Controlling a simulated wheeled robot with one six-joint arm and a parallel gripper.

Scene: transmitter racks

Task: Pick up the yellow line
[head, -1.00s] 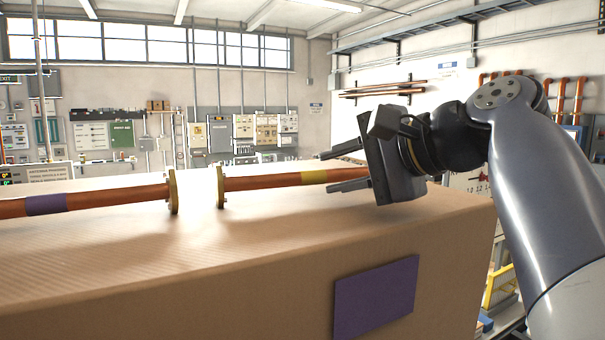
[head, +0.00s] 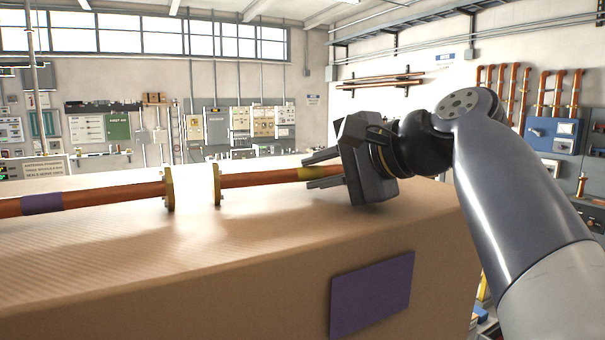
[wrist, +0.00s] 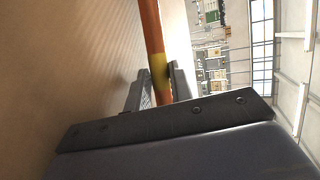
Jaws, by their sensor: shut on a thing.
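The yellow line is a copper pipe (head: 262,179) with a yellow band (head: 311,174) and a brass flange (head: 217,185) at its left end. It lies along the top of a large cardboard-brown box (head: 130,240). My gripper (head: 322,170) is shut on this pipe at the yellow band, coming from the right. In the wrist view the pipe (wrist: 151,30) runs between the two fingers, with the yellow band (wrist: 159,65) at the fingertips. The pipe's right end is hidden by my gripper. I cannot tell whether the pipe is lifted clear of the box.
A second copper pipe (head: 110,193) with a purple band (head: 42,202) and a brass flange (head: 169,188) lies to the left, a small gap between the flanges. A purple square (head: 371,293) is on the box front. Wall panels and pipes stand well behind.

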